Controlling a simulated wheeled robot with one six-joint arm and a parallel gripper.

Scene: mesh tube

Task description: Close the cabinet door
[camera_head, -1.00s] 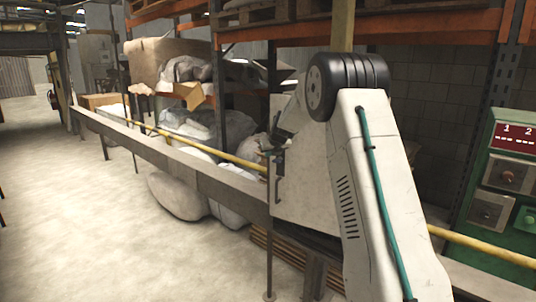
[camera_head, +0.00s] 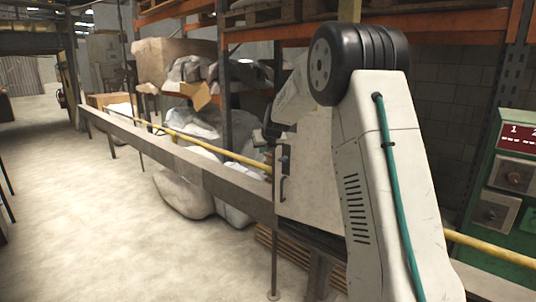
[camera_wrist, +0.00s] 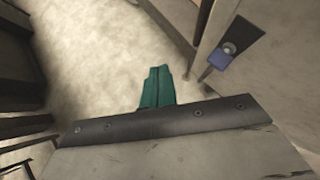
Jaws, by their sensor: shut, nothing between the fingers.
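A pale upright panel (camera_head: 308,180) with a dark handle at its left edge stands behind my arm in the head view; it looks like the cabinet door, partly hidden by my arm. Its angle to the cabinet body cannot be told. My gripper's teal fingers (camera_wrist: 157,88) are together and empty over pale floor in the wrist view. A pale panel edge with a dark plate, a round metal knob and a blue piece (camera_wrist: 219,60) is to their right, apart from them. In the head view my arm hides the fingers.
A long grey rail (camera_head: 160,150) and a yellow pipe (camera_head: 220,150) run along the shelving. Pale sacks (camera_head: 185,190) lie beneath. A green control box (camera_head: 515,180) stands at the right. The floor at the left is largely clear.

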